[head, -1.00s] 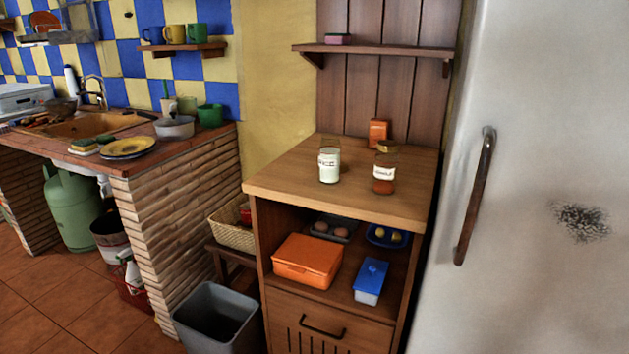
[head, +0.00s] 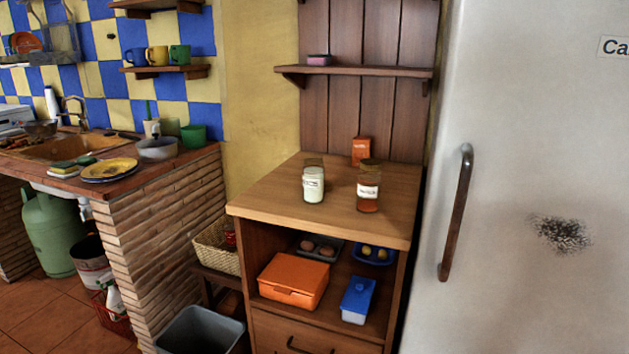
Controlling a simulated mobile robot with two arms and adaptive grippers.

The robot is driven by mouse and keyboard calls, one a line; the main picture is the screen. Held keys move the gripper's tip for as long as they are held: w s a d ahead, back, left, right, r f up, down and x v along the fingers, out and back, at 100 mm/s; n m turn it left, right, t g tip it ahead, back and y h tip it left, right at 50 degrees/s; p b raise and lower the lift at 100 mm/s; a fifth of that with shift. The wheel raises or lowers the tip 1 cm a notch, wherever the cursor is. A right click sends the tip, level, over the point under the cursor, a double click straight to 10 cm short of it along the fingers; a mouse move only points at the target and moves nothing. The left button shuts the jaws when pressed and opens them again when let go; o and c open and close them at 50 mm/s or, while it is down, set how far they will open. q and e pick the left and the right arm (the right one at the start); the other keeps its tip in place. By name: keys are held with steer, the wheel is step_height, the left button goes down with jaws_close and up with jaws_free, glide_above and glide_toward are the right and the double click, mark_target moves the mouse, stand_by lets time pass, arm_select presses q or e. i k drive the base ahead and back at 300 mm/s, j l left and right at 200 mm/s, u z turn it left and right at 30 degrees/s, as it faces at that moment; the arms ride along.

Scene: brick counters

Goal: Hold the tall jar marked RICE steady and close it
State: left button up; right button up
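A glass jar with white contents and a pale label (head: 313,184) stands upright on the wooden cabinet top (head: 270,196). Its label is too small to read clearly now; earlier it looks like RICE. A brownish band shows at its top; I cannot tell whether it is a lid or wood seen through glass. To its right stands a second labelled jar (head: 369,186) with reddish-brown contents and a dark brown top. Neither of my grippers is in view, and nothing touches the jars.
An orange packet (head: 361,151) stands behind the jars. A wall shelf (head: 365,72) hangs above. The fridge (head: 530,180) with its handle borders the cabinet on the right. The cabinet's front left top is clear. An orange box (head: 294,279) and a blue box (head: 357,299) sit below.

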mark_target(313, 169)
steer(key=i+j, duration=0.25)
steer(key=i+j+z, duration=0.1)
steer(key=j, duration=0.35)
steer(key=i+j, duration=0.35)
steer(key=i+j+z, duration=0.1)
steer(key=j, duration=0.3)
steer(key=i+j, duration=0.3)
steer(key=j+z, duration=0.05)
steer(key=j, duration=0.05)
